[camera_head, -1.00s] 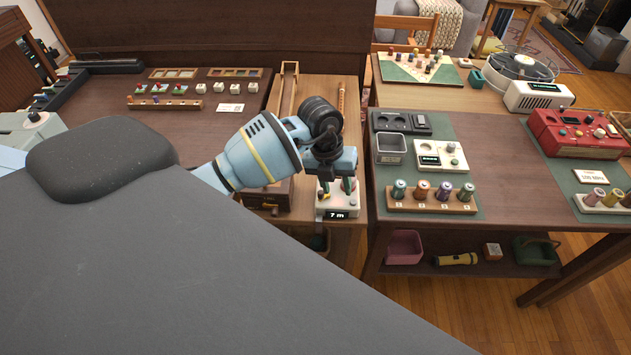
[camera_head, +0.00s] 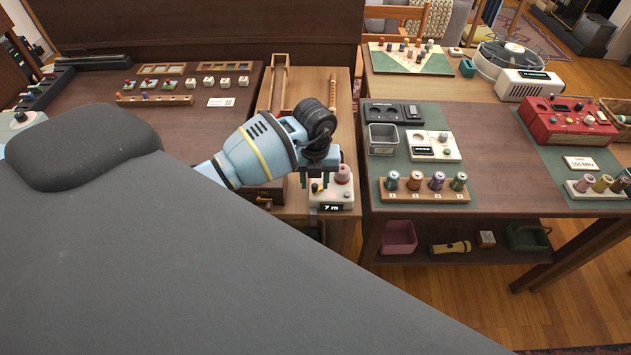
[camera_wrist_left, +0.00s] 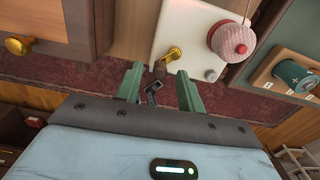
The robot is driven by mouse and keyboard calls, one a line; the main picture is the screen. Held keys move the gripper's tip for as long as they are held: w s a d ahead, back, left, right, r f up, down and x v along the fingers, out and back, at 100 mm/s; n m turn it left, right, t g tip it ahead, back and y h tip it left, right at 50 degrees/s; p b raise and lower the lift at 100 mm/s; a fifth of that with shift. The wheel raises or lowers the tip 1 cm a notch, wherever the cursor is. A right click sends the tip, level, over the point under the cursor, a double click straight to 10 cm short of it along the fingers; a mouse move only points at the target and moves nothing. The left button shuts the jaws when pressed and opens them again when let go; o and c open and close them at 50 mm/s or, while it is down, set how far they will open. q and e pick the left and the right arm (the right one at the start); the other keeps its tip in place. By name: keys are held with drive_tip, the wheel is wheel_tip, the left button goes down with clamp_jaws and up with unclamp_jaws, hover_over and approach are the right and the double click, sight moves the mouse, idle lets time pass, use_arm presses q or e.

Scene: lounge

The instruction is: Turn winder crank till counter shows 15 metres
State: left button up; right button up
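The winder (camera_head: 338,197) is a small white box at the front of the wooden stand. Its black counter (camera_head: 331,208) reads 7 m in the head view. A pink spool (camera_head: 343,174) sits on top. In the left wrist view the white winder top (camera_wrist_left: 196,22) carries the pink spool (camera_wrist_left: 231,40) and a brass crank (camera_wrist_left: 171,54) with a brown knob (camera_wrist_left: 159,68). My left gripper (camera_head: 317,184) is over the winder's left side. Its green fingers (camera_wrist_left: 160,76) are apart, with the knob between their tips; contact is unclear. My right gripper is not in view.
A small brass-knobbed drawer front (camera_wrist_left: 30,45) is left of the crank in the wrist view. Right of the stand, a table bears a spool rack (camera_head: 424,192), a white device (camera_head: 435,147) and a red radio (camera_head: 568,122). A wooden rod (camera_head: 332,92) lies behind the winder.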

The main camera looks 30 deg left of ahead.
use_arm(q)
drive_tip(key=shift+f, duration=0.6)
clamp_jaws()
drive_tip(key=shift+a, duration=0.1)
